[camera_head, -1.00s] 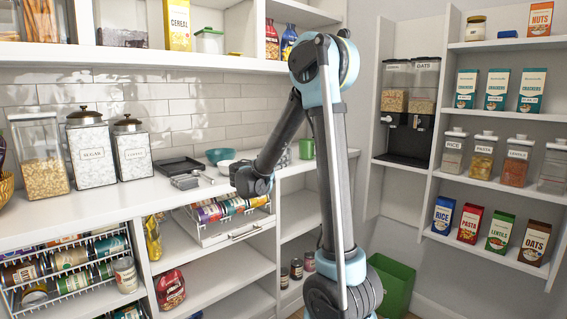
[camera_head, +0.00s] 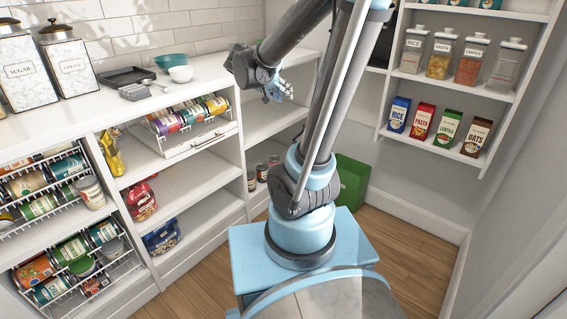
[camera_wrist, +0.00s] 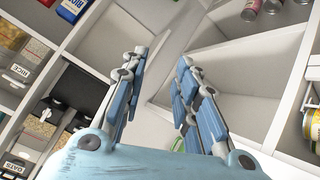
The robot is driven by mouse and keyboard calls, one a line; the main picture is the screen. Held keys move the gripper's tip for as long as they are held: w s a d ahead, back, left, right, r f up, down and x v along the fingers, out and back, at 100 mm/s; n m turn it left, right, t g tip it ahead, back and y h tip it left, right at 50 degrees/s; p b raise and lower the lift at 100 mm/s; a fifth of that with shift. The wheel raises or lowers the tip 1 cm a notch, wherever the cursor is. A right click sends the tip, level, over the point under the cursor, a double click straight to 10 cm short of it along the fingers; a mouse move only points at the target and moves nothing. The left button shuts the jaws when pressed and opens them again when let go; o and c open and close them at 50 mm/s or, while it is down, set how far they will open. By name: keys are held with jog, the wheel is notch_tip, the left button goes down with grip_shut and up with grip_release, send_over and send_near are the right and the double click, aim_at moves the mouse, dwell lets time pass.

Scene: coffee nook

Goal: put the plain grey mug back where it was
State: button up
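No plain grey mug can be made out in either current view. My gripper (camera_head: 278,91) is over the right part of the white counter (camera_head: 215,76) in the head view, with the arm hiding what lies behind it. In the wrist view my gripper (camera_wrist: 162,58) has its two blue fingers spread apart, with nothing between their tips. A small green curved edge, too little to name, shows low between the fingers in the wrist view.
A teal bowl (camera_head: 171,62), a white bowl (camera_head: 181,74) and a dark tray (camera_head: 125,77) stand on the counter left of my gripper. Shelves with food boxes (camera_head: 447,128) and jars are at right. A green bin (camera_head: 352,180) stands on the floor.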

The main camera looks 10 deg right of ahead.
jog(key=s+a+f+n+g+y, duration=0.1)
jog(key=s+f, duration=0.3)
jog(key=s, duration=0.4)
jog(key=s+a+f+n+g+y, duration=0.2)
jog(key=s+f+y, duration=0.2)
jog(key=s, duration=0.4)
jog(key=s+a+f+n+g+y, duration=0.1)
jog(key=s+a+f+n+y, duration=0.1)
jog(key=s+f, duration=0.3)
jog(key=s+y, duration=0.1)
jog(key=s, duration=0.3)
jog(key=shift+a+f, duration=0.2)
jog(key=shift+a, duration=0.1)
jog(key=shift+w+f, duration=0.2)
jog(key=shift+w, duration=0.15)
jog(key=shift+a, duration=0.1)
